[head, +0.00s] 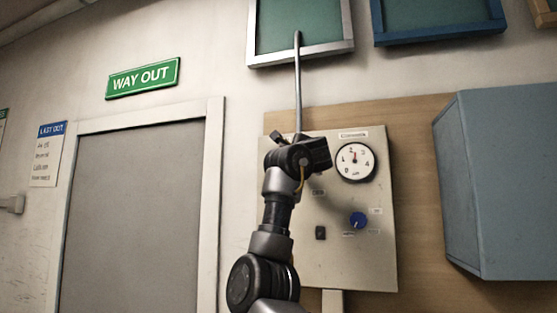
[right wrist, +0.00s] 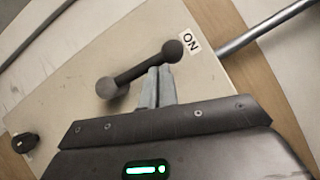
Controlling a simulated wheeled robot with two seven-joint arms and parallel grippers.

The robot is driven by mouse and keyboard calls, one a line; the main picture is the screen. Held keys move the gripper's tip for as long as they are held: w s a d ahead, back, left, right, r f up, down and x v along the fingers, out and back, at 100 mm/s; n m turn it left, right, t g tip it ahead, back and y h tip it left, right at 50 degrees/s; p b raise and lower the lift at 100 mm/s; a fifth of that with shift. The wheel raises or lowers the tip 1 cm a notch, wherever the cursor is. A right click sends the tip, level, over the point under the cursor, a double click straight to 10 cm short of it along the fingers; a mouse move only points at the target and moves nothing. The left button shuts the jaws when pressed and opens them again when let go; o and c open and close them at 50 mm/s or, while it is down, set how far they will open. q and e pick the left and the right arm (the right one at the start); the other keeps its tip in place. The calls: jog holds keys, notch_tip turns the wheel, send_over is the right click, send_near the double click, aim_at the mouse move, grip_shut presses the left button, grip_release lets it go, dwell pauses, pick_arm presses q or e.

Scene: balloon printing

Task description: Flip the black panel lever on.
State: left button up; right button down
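The black lever (right wrist: 135,75), a bar with a ball at each end, is on the beige panel (right wrist: 85,100) in the right wrist view. One ball is close to the white "ON" label (right wrist: 190,42). My right gripper (right wrist: 158,70) has its grey fingers close together, with tips at the middle of the bar; I cannot tell whether they touch it. In the head view my right gripper (head: 320,153) is in front of the upper panel (head: 350,255) and hides most of the lever area. My left gripper is not in view.
The panel carries a dial gauge (head: 356,161), a blue knob (head: 358,220) and a small black switch (head: 320,233). A metal conduit (head: 298,85) rises above it.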

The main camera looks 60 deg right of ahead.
jog(key=shift+w+r, duration=0.1)
jog(key=shift+w, duration=0.1)
dwell(0.5)
jog(key=shift+s, duration=0.1)
jog(key=s+a+b, duration=0.6)
jog(key=s+b, duration=0.3)
jog(key=s, duration=0.2)
jog(key=shift+s, duration=0.2)
jog(key=shift+s, duration=0.1)
